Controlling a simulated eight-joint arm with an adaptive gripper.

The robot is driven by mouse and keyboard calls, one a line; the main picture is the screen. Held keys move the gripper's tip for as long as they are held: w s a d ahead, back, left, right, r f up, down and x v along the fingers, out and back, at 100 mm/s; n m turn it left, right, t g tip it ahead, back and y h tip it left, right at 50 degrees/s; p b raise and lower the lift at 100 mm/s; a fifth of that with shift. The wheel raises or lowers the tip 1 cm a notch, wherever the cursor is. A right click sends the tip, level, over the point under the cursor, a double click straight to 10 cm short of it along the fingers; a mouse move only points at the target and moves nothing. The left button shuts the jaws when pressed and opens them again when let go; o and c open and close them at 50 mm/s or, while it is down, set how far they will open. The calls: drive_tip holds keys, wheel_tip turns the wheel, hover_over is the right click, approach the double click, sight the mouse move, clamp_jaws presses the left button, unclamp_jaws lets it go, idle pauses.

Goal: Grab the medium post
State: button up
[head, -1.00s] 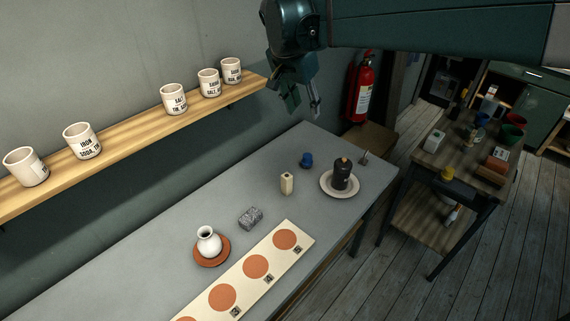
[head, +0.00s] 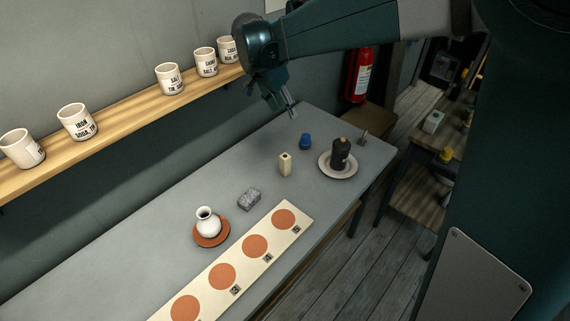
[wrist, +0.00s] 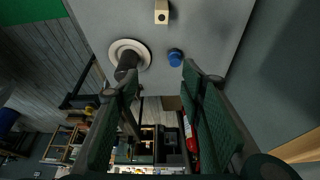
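A small cream upright post (head: 285,164) with a dark mark on its top stands on the grey table; it is the only post-like block I see. In the wrist view the post (wrist: 161,13) is at the top edge, partly cut off. My gripper (head: 286,107) hangs over the table's far end, beyond and above the post, apart from it. In the wrist view its two fingers (wrist: 160,80) are spread wide with nothing between them.
Near the post are a blue object (head: 305,141), a dark bottle (head: 341,157) on a pale plate (head: 326,171), a grey block (head: 249,199) and a white vase (head: 208,223). A board with orange discs (head: 238,261) lies in front. Cups line the wall shelf (head: 120,105).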

sight(285, 156)
wheel_tip(285, 156, down, 22)
drive_tip(key=shift+f, duration=0.2)
drive_tip(key=shift+x, duration=1.25)
drive_tip(key=shift+f, duration=0.1)
drive_tip(key=shift+b+x, duration=0.45)
drive_tip(key=shift+x, duration=2.1)
drive_tip(key=shift+w+a, duration=0.1)
drive_tip(key=shift+c, duration=0.5)
drive_tip(key=c, duration=1)
